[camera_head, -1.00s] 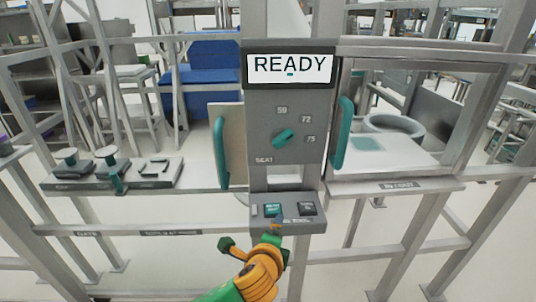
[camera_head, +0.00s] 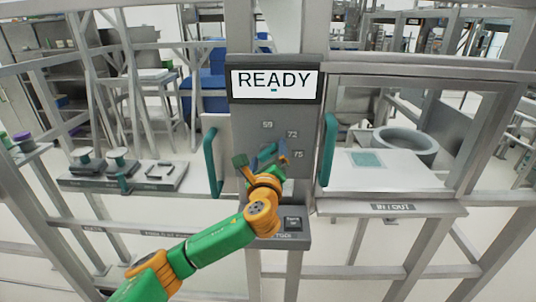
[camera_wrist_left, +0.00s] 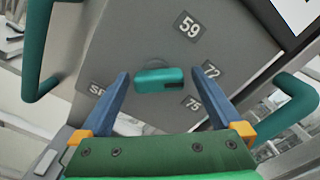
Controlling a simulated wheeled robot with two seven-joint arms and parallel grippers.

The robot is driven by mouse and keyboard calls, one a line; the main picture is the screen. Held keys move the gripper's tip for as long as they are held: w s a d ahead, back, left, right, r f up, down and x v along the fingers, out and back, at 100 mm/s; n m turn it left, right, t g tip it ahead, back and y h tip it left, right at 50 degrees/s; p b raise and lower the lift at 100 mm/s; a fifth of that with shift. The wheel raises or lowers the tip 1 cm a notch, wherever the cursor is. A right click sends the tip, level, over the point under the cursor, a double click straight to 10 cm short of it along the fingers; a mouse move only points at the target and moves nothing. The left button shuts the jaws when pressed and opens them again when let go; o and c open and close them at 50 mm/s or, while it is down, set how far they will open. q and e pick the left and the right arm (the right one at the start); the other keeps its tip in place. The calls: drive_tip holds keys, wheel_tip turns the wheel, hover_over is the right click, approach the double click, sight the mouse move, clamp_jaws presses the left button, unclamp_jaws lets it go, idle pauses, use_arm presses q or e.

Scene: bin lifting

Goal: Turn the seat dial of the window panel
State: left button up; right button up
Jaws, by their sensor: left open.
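The seat dial is a teal bar-shaped knob (camera_wrist_left: 158,82) on the grey window panel (camera_wrist_left: 120,50). In the wrist view it lies level between my fingers, its dark mark at the right end. Labels 59, 72 and 75 surround it, and a partly covered SEAT label is at lower left. In the head view the dial (camera_head: 267,152) is partly hidden by my left gripper (camera_head: 262,157). My left gripper is open, its blue fingers (camera_wrist_left: 160,76) on either side of the dial with visible gaps. Contact is not visible. My right gripper is out of view.
A READY display (camera_head: 275,81) tops the panel. Teal handles (camera_head: 210,162) (camera_head: 329,150) flank it. A small button box (camera_head: 292,226) sits below, partly behind my arm. A shelf with stamp-like tools (camera_head: 120,176) is at left; a white counter (camera_head: 415,178) is at right.

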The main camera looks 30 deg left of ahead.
use_arm(q)
drive_tip(key=shift+s+a, duration=0.1)
drive_tip(key=shift+s, duration=0.05)
drive_tip(key=c, duration=1.2)
drive_tip(key=shift+c, duration=0.2)
drive_tip(key=shift+n, duration=0.3)
drive_tip(key=n, duration=0.4)
drive_tip(key=shift+a+f+b, duration=0.1)
drive_tip(key=shift+b, duration=0.2)
drive_tip(key=n, duration=0.5)
drive_tip(key=shift+s+a+f+b, duration=0.1)
drive_tip(key=shift+b, duration=0.2)
drive_tip(key=shift+n, duration=0.3)
